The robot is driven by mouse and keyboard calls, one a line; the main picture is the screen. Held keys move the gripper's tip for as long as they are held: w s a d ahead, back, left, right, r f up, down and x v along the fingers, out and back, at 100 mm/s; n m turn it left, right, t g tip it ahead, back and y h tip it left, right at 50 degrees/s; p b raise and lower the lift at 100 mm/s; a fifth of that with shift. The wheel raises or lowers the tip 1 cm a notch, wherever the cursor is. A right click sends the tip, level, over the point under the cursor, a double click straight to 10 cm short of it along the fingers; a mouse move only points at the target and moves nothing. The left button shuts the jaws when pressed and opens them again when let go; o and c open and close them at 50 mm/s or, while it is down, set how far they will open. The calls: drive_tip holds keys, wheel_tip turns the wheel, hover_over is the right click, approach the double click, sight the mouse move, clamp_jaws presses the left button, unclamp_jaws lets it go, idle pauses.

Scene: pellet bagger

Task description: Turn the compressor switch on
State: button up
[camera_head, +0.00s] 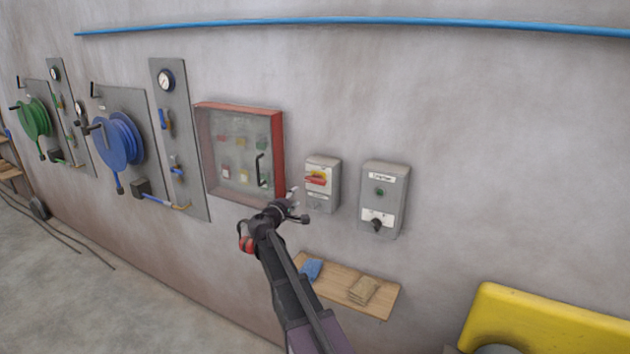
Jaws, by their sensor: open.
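Two grey switch boxes are on the wall right of centre. The right box (384,200) has a green lamp or button (379,191), a small black knob (376,224) and a white label too small to read. I cannot tell which one is the compressor switch. My gripper (298,205) is open and empty. In the picture it is just left of and below the red handle, overlapping the left box's lower left edge. Whether it touches the box cannot be told.
A red-framed clear-front cabinet (283,150) with a black handle is left of the boxes. A wooden shelf (330,285) with a blue cloth and a brown item is below them. A yellow object (545,325) stands lower right. Hose reels (118,140) hang further left.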

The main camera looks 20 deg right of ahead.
sight(314, 182)
drive_tip(key=shift+d, duration=0.2)
drive_tip(key=x, duration=1.3)
drive_tip(key=shift+w+d, duration=0.1)
drive_tip(key=shift+w, duration=0.15)
drive_tip(key=c, duration=0.8)
